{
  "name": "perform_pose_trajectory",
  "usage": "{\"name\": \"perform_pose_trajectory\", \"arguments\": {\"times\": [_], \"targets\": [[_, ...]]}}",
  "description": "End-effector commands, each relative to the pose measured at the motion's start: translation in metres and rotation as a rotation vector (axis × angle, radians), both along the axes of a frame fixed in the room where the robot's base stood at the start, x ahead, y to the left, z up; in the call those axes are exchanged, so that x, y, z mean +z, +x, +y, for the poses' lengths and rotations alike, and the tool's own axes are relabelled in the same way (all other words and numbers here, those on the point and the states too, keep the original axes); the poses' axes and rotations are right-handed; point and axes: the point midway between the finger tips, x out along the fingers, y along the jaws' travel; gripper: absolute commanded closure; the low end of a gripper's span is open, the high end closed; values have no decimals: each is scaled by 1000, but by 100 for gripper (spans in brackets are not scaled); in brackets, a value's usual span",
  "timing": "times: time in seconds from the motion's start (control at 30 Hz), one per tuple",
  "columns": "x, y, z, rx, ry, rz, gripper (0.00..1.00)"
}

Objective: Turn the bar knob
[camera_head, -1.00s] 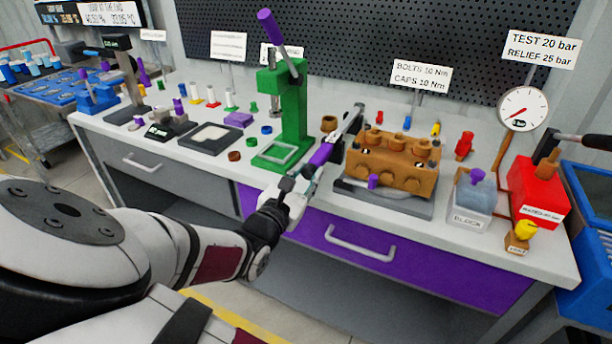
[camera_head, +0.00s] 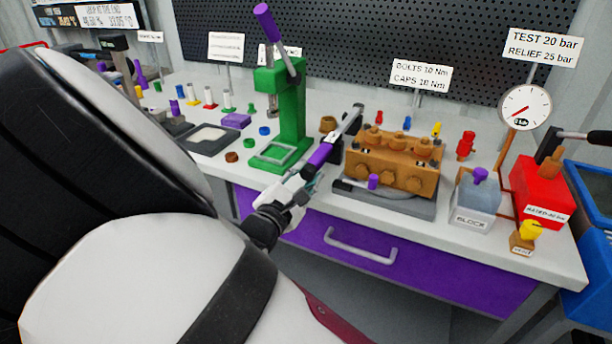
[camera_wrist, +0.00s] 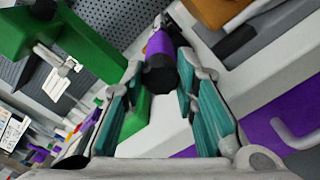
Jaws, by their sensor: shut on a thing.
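A long dark bar tool with a purple grip (camera_head: 320,154) slants up from my gripper toward the left side of the brown pump block (camera_head: 392,165). In the wrist view the purple grip (camera_wrist: 158,45) ends in a black knob-like end (camera_wrist: 160,76). My gripper (camera_wrist: 160,82) has its two teal fingers on either side of that black end and is shut on it. In the head view my gripper (camera_head: 306,176) is at the bar's near end, above the bench's front edge. I cannot tell the knob's turn angle.
A green press (camera_head: 291,105) stands just left of the bar. A small purple knob (camera_head: 373,181) sits in front of the pump block. A grey block (camera_head: 475,200), a red box (camera_head: 541,190) and a gauge (camera_head: 525,107) are on the right. A purple drawer (camera_head: 430,262) is below.

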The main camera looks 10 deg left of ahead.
Motion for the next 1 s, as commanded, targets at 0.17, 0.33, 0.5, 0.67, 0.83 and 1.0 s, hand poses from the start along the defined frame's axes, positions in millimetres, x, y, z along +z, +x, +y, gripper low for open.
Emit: {"name": "perform_pose_trajectory", "arguments": {"times": [0.17,0.33,0.5,0.67,0.83,1.0], "targets": [[-3,1,-1,0,163,-59,100],[-4,1,-1,3,313,-114,100],[-4,1,-1,3,450,-164,100],[-4,1,-1,3,555,-203,100],[-3,1,-1,5,638,-232,100],[-2,0,-1,6,687,-251,100]]}}
